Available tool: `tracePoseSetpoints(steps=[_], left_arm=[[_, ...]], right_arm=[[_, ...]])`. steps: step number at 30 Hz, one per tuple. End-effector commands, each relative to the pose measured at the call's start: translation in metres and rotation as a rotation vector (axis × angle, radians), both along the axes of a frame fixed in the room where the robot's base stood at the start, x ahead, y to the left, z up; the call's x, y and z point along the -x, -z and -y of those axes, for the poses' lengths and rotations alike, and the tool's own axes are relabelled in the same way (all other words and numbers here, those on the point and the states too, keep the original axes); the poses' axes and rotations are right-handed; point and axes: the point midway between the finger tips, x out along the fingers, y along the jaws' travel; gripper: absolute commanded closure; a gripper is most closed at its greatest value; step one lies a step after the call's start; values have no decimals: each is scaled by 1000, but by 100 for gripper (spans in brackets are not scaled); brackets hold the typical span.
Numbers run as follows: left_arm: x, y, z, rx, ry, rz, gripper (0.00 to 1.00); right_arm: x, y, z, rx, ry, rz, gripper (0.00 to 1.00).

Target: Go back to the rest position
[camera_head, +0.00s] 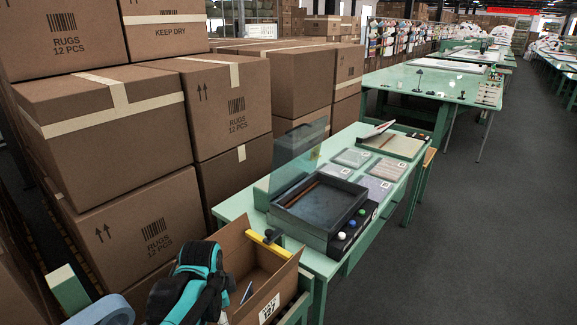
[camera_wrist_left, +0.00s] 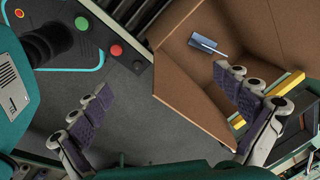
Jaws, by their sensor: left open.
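My left arm, teal and black, is at the bottom left in the head view, beside and partly over an open cardboard box (camera_head: 284,284). Its fingertips are hidden there. I cannot tell whether the right finger touches the box. My right gripper is in neither view.
A small blue item (camera_wrist_left: 203,43) lies in the box. A yellow bar (camera_head: 263,243) is at its rim. A green table (camera_head: 233,206) holds a dark tray (camera_head: 330,233). Stacked cartons (camera_head: 108,125) stand left. A panel with red and green buttons (camera_wrist_left: 116,50) is close. The right aisle is clear.

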Motion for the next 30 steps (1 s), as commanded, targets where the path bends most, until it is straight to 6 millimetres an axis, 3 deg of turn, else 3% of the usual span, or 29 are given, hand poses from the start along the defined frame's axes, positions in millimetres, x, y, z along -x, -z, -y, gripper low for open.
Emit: tracePoseSetpoints(steps=[9, 15, 21, 30], left_arm=[[78, 22, -12, 236, -692, 233, 0], [108, 43, -16, 411, -1011, 326, 0], [116, 49, -17, 485, -1127, 355, 0], [116, 48, -17, 488, -1132, 354, 0]], right_arm=[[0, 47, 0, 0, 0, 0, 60], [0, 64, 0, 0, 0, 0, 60], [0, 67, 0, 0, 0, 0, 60], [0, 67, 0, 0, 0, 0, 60]])
